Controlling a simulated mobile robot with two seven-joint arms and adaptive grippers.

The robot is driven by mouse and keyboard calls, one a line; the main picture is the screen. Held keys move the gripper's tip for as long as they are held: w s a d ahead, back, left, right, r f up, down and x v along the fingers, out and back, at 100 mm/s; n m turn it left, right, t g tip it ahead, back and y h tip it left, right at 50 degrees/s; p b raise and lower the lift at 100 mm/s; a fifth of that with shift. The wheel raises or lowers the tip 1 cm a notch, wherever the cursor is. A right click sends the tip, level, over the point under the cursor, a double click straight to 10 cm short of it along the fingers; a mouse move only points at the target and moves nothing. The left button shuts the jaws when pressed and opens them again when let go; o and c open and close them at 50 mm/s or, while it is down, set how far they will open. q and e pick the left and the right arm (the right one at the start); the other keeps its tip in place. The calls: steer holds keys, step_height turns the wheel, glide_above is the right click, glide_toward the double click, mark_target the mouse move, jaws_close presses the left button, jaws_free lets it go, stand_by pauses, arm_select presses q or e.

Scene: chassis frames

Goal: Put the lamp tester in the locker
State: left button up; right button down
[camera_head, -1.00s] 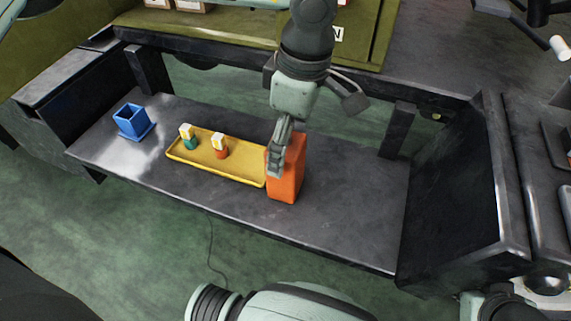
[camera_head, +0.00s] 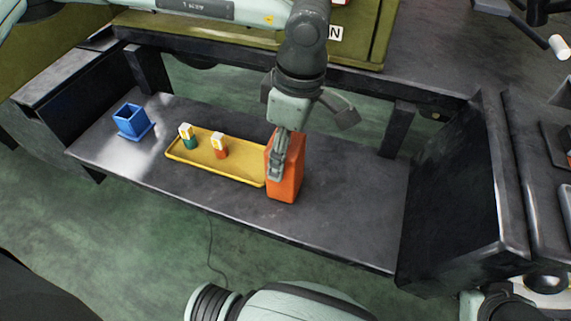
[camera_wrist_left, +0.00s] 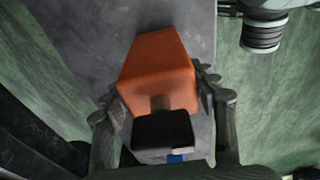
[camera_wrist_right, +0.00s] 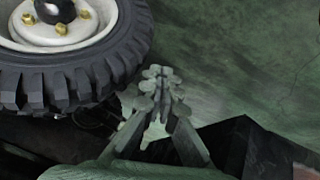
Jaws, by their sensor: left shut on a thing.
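An orange block with a dark top (camera_head: 287,178) stands upright on the dark metal shelf near its middle. I take it for the lamp tester, though no label shows. My left gripper (camera_head: 279,157) comes down from above and is shut on it. In the left wrist view the fingers (camera_wrist_left: 158,98) press on both sides of the orange body (camera_wrist_left: 158,72), around its dark cap (camera_wrist_left: 162,130). My right gripper (camera_wrist_right: 160,78) is shut and empty, beside a large black tyre. No locker can be told for sure.
A yellow tray (camera_head: 235,174) with a green-and-white and an orange-and-white piece lies left of the orange block. A blue holder (camera_head: 131,121) stands farther left. A dark panel (camera_head: 450,180) bounds the shelf's right end. The shelf between block and panel is clear.

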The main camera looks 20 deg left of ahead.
arm_select(q)
steer(key=shift+c, duration=0.3)
